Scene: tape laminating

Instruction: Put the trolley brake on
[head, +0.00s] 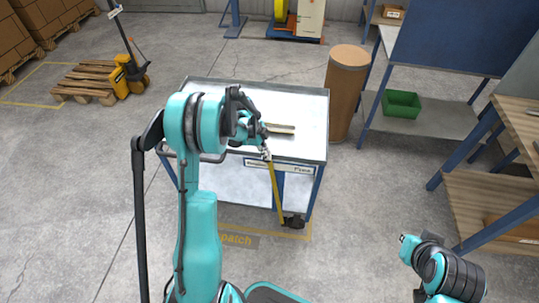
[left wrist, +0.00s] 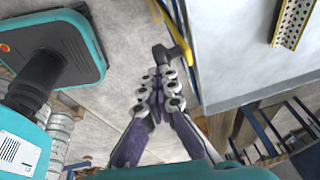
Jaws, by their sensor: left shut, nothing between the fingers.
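The trolley (head: 300,102) stands in front of me, with a pale top and a label on its near side. A yellow brake lever (head: 277,190) slants down its near side to a black part (head: 293,222) near the floor. My left gripper (head: 266,153) is at the near edge of the trolley, by the lever's upper end. In the left wrist view its fingers (left wrist: 162,75) are shut and empty, close to the lever's dark end (left wrist: 164,54); I cannot tell whether they touch. Part of my right arm shows at lower right, but its gripper does not.
A shelf with a green bin (head: 401,103) and a wooden bench (head: 497,195) are at the right. A pallet truck (head: 125,75) is at far left.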

